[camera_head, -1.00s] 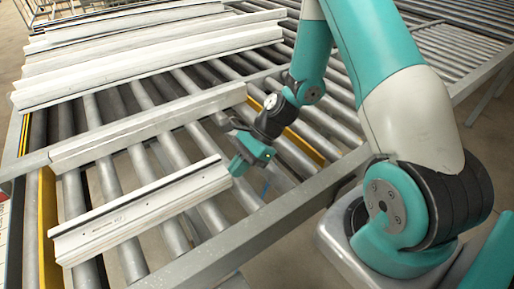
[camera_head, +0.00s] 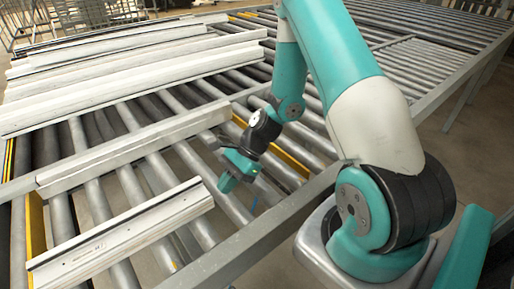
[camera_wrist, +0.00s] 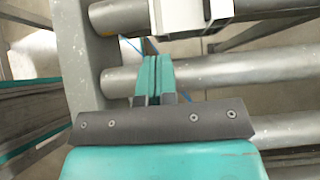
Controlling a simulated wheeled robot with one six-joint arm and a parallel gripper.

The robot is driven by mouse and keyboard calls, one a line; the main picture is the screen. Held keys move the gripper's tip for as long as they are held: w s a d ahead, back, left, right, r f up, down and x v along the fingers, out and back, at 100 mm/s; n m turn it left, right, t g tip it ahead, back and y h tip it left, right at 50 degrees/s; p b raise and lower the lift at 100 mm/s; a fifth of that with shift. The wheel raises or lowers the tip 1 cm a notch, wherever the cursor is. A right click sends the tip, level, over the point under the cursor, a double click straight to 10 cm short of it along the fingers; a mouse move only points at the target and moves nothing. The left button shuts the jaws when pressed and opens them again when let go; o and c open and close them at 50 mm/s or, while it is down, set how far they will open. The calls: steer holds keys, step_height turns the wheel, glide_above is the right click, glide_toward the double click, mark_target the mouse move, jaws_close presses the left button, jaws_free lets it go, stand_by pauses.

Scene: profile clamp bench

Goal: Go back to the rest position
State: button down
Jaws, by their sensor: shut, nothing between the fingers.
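My gripper (camera_head: 229,180) is above the roller bench, just right of the end of the nearest white profile (camera_head: 125,236). In the wrist view my gripper (camera_wrist: 152,62) shows its two teal fingers pressed together with nothing between them. The end of a white profile (camera_wrist: 193,14) lies beyond the fingertips there, apart from them. In the head view the teal and white arm reaches in from the right.
A second white profile (camera_head: 135,148) lies further back on the rollers. Several more profiles (camera_head: 130,82) lie side by side at the far left. The grey frame rail (camera_head: 262,226) runs along the near edge. Bare rollers (camera_head: 440,62) stretch to the back right.

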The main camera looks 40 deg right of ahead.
steer(key=d+f+b+v, duration=0.1)
steer(key=b+v, duration=0.2)
steer(key=v, duration=0.8)
steer(key=s+a+r+n+g+h+b, duration=0.1)
steer(key=s+a+r+n+b, duration=0.1)
steer(key=a+n, duration=0.4)
steer(key=s+a+r+n+h+b, duration=0.1)
steer(key=a+r+n+h+b, duration=0.1)
steer(key=a+n, duration=0.3)
steer(key=s+a+r+n+h+b, duration=0.1)
steer(key=s+a+n+b, duration=0.1)
steer(key=s+a+n, duration=0.2)
steer(key=s+a+r+n+b, duration=0.1)
steer(key=s+a+n, duration=0.3)
steer(key=s+n, duration=0.4)
steer(key=r+n, duration=0.1)
steer(key=n, duration=0.1)
steer(key=shift+r+n+t+h+b, duration=0.25)
steer(key=shift+n+t+h+b, duration=0.05)
steer(key=shift+h+b, duration=0.1)
steer(key=shift+a, duration=0.1)
